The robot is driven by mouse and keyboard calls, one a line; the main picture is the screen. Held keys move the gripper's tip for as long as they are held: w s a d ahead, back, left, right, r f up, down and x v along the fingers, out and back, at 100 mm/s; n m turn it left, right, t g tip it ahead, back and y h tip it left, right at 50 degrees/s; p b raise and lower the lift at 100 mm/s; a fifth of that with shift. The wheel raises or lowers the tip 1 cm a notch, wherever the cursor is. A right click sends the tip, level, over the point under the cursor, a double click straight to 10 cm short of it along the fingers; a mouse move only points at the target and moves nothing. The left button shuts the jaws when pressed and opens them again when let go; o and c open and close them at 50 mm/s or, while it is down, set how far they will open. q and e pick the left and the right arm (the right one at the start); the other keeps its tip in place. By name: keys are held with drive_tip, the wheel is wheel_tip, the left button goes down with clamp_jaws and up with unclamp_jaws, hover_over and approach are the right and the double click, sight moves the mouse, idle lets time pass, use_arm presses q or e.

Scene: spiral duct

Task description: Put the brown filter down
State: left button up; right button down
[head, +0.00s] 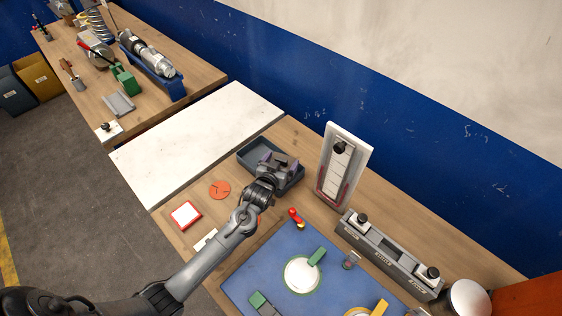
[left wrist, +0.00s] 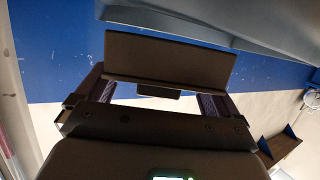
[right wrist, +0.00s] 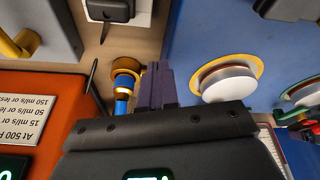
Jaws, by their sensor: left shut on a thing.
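My left gripper (head: 281,161) is over the dark blue-grey tray (head: 256,151) near the back of the bench. In the left wrist view a dark brown flat piece (left wrist: 170,58), which looks like the brown filter, spans the space between the two purple fingers, and the gripper is shut on it. In the head view the gripper and wrist mostly hide this piece, and I cannot tell whether it touches the tray. My right gripper (right wrist: 157,85) has its fingers together, with nothing visible between them; it is outside the head view.
An orange-red disc (head: 220,189) and a red-framed white square (head: 185,214) lie left of my arm. A white upright panel (head: 343,165) stands right of the tray. A blue mat (head: 251,277) holds a white disc (head: 301,275). The white slab (head: 190,140) is bare.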

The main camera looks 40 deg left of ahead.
use_arm(q)
drive_tip(key=shift+f, duration=0.35)
drive_tip(key=o, duration=0.7)
drive_tip(key=shift+r, duration=0.1)
drive_tip(key=shift+r, duration=0.25)
drive_tip(key=shift+s+r, duration=0.1)
drive_tip(key=shift+s, duration=0.1)
drive_tip(key=v, duration=1.1)
drive_tip(key=shift+s+r, duration=0.1)
drive_tip(key=shift+s, duration=0.2)
